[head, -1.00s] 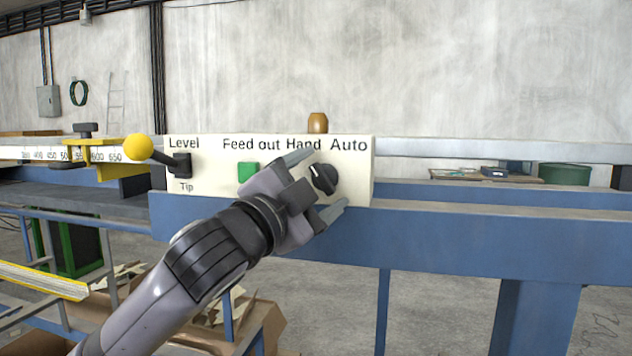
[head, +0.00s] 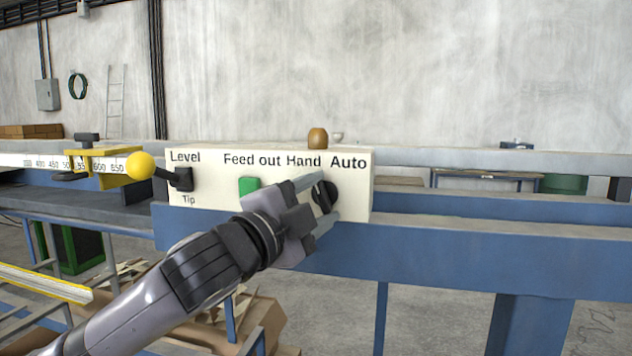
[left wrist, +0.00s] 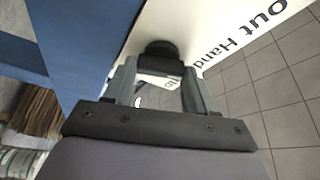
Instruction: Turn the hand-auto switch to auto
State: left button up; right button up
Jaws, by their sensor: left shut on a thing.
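The hand-auto switch is a round black knob (head: 324,193) on the cream control panel (head: 210,201), below the printed words "Hand" and "Auto". My left gripper (head: 327,198) is at the panel with one finger above and left of the knob and the other below it. It is shut on the knob. In the left wrist view the dark knob (left wrist: 159,50) sits between the fingertips of my left gripper (left wrist: 160,75). The fingers partly cover the knob, and I cannot clearly tell which word it points to. My right gripper is not in view.
A green feed-out button (head: 248,186) and a yellow-balled lever (head: 140,166) are left of the knob. An orange-brown dome (head: 317,138) is on top of the panel. A blue beam (head: 460,250) runs below and right of it.

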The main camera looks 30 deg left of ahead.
pick_arm(q)
jog(key=shift+r+m+g+p, duration=0.4)
jog(key=shift+m+p, duration=0.6)
jog(key=shift+p, duration=0.1)
jog(key=shift+f+m+g+p, duration=0.1)
jog(key=shift+m+g+p, duration=0.2)
jog(key=shift+m+p, duration=0.45)
jog(key=m+g, duration=0.1)
jog(key=m, duration=0.1)
jog(key=shift+m, duration=0.35)
jog(key=m+g+y, duration=0.1)
jog(key=m, duration=0.2)
jog(key=shift+f+m, duration=0.1)
jog(key=shift+m, duration=0.3)
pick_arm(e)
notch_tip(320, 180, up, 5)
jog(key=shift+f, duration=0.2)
pick_arm(q)
jog(key=shift+g, duration=0.3)
jog(key=o, duration=1)
jog(key=shift+o, duration=0.2)
jog(key=shift+s, duration=0.1)
